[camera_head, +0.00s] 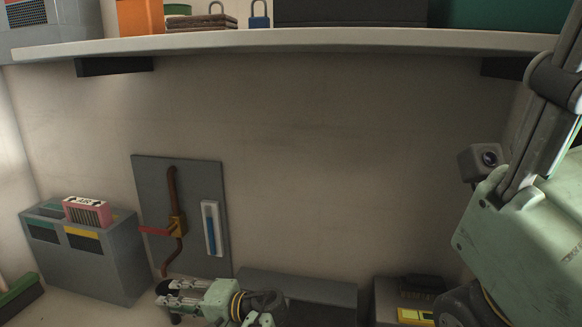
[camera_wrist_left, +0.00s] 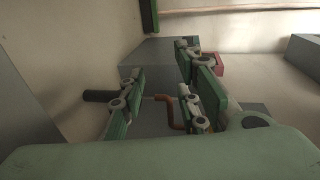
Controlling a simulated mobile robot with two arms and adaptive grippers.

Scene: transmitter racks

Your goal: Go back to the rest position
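My left gripper (camera_head: 182,298) is low in the head view, its fingers pointing left, below a grey wall panel (camera_head: 200,170). In the left wrist view (camera_wrist_left: 160,105) its fingers stand apart, with nothing held between them. The panel carries a brown pipe (camera_head: 172,190) with a yellow valve body and a red lever (camera_head: 156,232). A bent brown pipe (camera_wrist_left: 177,115) shows behind the fingers in the left wrist view. My right arm fills the right edge of the head view, large and close; its gripper (camera_head: 545,125) is cut off and its opening cannot be made out.
A grey bin (camera_head: 85,265) with a pink box (camera_head: 87,211) on top stands left of the panel. A shelf (camera_head: 300,42) with cases and padlocks crosses the top. Grey boxes (camera_head: 300,290) lie low along the wall. The wall right of the panel is bare.

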